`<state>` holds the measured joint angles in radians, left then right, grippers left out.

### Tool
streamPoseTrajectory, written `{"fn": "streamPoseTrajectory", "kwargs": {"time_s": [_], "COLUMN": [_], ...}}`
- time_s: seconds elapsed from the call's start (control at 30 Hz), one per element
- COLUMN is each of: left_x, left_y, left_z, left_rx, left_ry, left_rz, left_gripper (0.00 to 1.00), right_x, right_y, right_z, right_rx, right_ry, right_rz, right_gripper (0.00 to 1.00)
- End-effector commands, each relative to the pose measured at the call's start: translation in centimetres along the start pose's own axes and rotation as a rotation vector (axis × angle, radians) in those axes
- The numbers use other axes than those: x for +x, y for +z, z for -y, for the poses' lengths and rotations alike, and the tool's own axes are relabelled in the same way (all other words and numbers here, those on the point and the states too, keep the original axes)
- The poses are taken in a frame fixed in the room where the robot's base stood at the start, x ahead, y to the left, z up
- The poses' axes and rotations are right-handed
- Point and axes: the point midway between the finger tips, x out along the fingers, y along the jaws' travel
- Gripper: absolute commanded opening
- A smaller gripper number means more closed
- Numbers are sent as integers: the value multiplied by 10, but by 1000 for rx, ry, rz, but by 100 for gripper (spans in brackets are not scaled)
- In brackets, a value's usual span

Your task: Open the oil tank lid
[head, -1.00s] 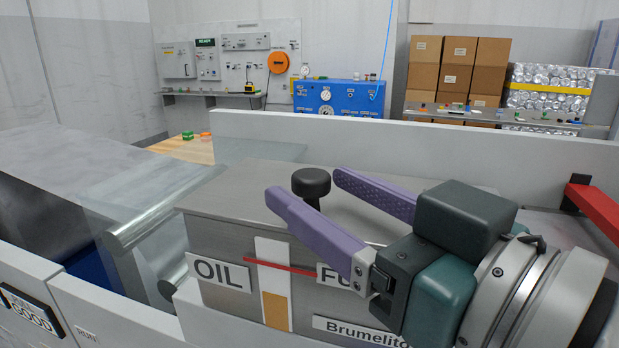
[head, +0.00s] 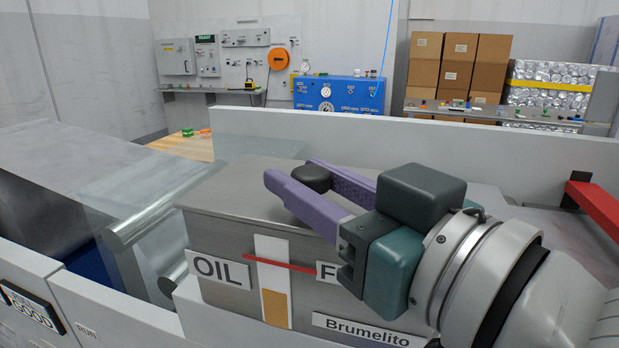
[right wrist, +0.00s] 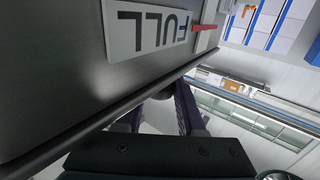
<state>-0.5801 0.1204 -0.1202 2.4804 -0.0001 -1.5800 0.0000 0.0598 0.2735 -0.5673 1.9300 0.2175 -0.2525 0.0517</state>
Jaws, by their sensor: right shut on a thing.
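The oil tank (head: 225,212) is a grey metal box with an OIL label (head: 219,270) and a level gauge (head: 274,292) on its front. Its lid has a black round knob (head: 311,178) on top. My right gripper (head: 306,180) is shut on the knob, with its purple fingers on either side of it. The lid lies flat on the tank. In the right wrist view the tank's front (right wrist: 60,70) with the FULL label (right wrist: 150,30) fills the upper left, and the fingers (right wrist: 165,110) reach past the lid edge. My left gripper is out of view.
A white wall panel (head: 400,140) runs behind the tank. A red bar (head: 592,205) juts in at the right. Rollers and a metal sheet (head: 90,180) lie to the left. A Brumelito plate (head: 365,329) is on the front.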

Motion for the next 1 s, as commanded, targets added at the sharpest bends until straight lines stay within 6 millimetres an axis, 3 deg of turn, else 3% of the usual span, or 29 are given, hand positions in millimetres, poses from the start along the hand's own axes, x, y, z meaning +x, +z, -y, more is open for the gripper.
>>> {"fn": "streamPoseTrajectory", "kwargs": {"time_s": [0.13, 1.0], "left_x": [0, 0], "left_y": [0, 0], "left_z": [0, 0], "left_rx": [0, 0], "left_ry": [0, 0], "left_rz": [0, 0], "left_gripper": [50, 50], "right_x": [0, 0], "right_y": [0, 0], "right_z": [0, 0], "right_rx": [0, 0], "right_ry": [0, 0], "right_rz": [0, 0], "right_gripper": [0, 0]}}
